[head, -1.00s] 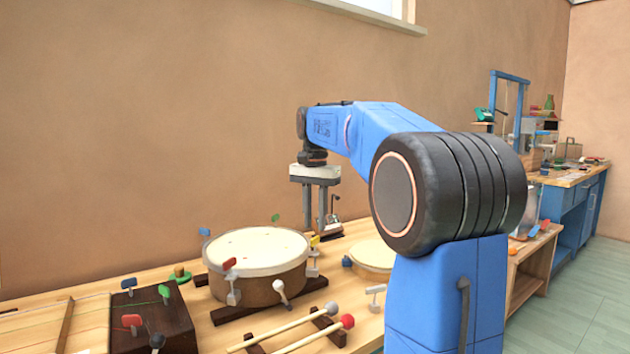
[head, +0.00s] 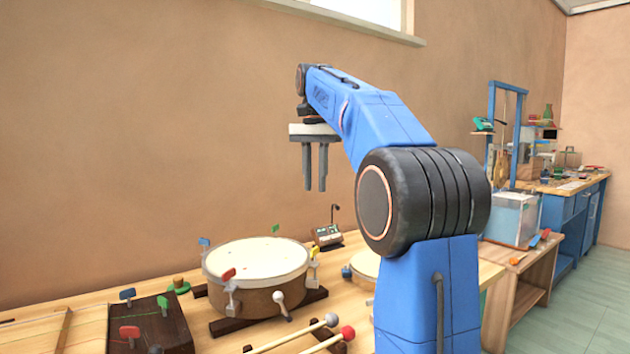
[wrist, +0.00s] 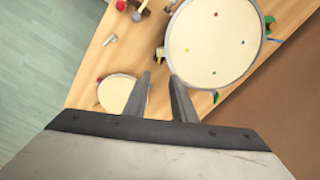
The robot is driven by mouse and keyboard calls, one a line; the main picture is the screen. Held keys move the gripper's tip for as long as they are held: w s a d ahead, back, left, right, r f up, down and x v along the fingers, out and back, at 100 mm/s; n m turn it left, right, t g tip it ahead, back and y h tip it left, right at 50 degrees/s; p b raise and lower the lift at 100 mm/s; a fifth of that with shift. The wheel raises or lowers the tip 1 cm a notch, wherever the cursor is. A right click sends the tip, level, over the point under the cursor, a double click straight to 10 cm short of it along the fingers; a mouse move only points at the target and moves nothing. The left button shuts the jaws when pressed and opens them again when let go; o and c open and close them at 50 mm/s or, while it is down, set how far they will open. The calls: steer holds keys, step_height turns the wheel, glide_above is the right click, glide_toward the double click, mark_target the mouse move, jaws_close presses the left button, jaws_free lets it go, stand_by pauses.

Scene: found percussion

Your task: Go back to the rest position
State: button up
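My gripper (head: 316,188) hangs in the air above the wooden table, pointing down, well clear of the things below it. Its two fingers are apart with nothing between them. In the wrist view my gripper (wrist: 160,80) shows both fingers spread, with table top visible between them. My blue arm is raised and bent over the bench.
The large drum (head: 258,258) stands on the table below left of my gripper. A smaller drum (head: 364,266) is partly behind my arm. Mallets (head: 300,336) lie in front, and a dark box (head: 150,325) stands left. A small device (head: 328,236) sits at the back.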

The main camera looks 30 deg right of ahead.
stand_by(0.4)
steer(key=s+a+f+n+t, duration=0.2)
steer(key=s+a+f+n, duration=0.4)
steer(key=s+a+f, duration=0.7)
steer(key=s+a+f+n+t, duration=0.1)
steer(key=s+f+n, duration=0.2)
steer(key=s+f, duration=0.5)
steer(key=s+a+f+n+t, duration=0.1)
steer(key=s+a+f+n, duration=0.1)
steer(key=s+f, duration=0.7)
step_height(320, 180, down, 6)
steer(key=shift+r+n+t, duration=0.1)
steer(key=shift+n+t, duration=0.3)
steer(key=shift+n, duration=0.1)
